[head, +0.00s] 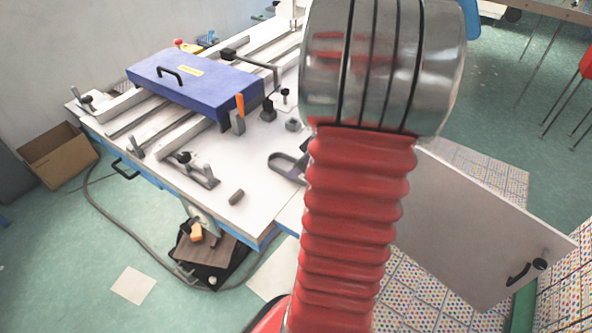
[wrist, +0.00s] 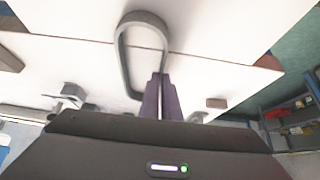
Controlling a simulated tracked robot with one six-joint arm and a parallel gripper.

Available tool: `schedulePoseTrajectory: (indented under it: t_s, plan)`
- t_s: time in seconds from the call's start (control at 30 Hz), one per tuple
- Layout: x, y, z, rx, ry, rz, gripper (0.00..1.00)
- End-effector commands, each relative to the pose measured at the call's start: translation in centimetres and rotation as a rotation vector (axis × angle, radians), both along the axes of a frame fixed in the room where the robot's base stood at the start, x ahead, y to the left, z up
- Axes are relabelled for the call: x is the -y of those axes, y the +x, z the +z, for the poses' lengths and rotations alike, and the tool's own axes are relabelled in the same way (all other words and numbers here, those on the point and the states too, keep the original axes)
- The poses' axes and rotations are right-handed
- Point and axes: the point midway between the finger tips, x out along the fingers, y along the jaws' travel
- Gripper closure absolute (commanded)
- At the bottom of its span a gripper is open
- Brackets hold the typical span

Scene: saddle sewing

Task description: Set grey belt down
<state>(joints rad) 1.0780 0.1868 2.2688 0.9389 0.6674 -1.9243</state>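The grey belt (wrist: 121,55) is a narrow closed loop that extends forward from my gripper (wrist: 161,80) in the wrist view. The two dark purple fingers are close together with the near end of the loop between their tips. I cannot tell whether the belt touches the table surface.
A blue-purple box (head: 195,85) with a black handle sits on rails at the back of the table. Clamps (head: 200,172) and a small grey cylinder (head: 237,197) stand on the table's left and front. A grey panel (head: 470,225) lies to the right of my arm.

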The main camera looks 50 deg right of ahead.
Motion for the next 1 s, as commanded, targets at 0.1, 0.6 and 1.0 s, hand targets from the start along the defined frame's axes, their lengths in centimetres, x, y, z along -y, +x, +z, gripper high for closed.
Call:
schedulePoseTrajectory:
  t_s: [0.1,0.6,1.0]
  plan:
    - [0.0,0.0,-0.1,0.000,0.000,0.000,0.91]
    - [0.0,0.0,0.1,0.000,0.001,-0.001,0.78]
    - [0.3,-2.3,3.7,0.002,-0.004,-0.003,0.78]
